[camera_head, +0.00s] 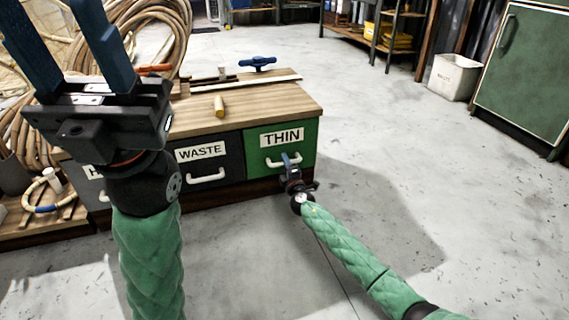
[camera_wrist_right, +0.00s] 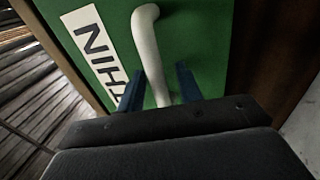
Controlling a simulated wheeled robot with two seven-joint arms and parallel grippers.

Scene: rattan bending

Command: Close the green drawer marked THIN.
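The green drawer marked THIN (camera_head: 306,148) is at the right end of the wooden bench's front. Its face looks about level with the neighbouring fronts; I cannot tell whether a small gap remains. Its white handle (camera_head: 273,163) also shows in the right wrist view (camera_wrist_right: 147,40). My right gripper (camera_head: 288,160) is at the handle. In the wrist view its two blue fingers (camera_wrist_right: 160,88) are apart, one on each side of the handle bar, with green showing between; contact is unclear. My left gripper (camera_head: 62,40) is raised in the near left, open and empty.
A grey WASTE drawer (camera_head: 228,158) is left of the green one; another drawer is partly hidden by my left arm. On the bench top (camera_head: 270,100) lie a wooden peg (camera_head: 219,106) and a blue-handled tool (camera_head: 258,63). Rattan coils stand left.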

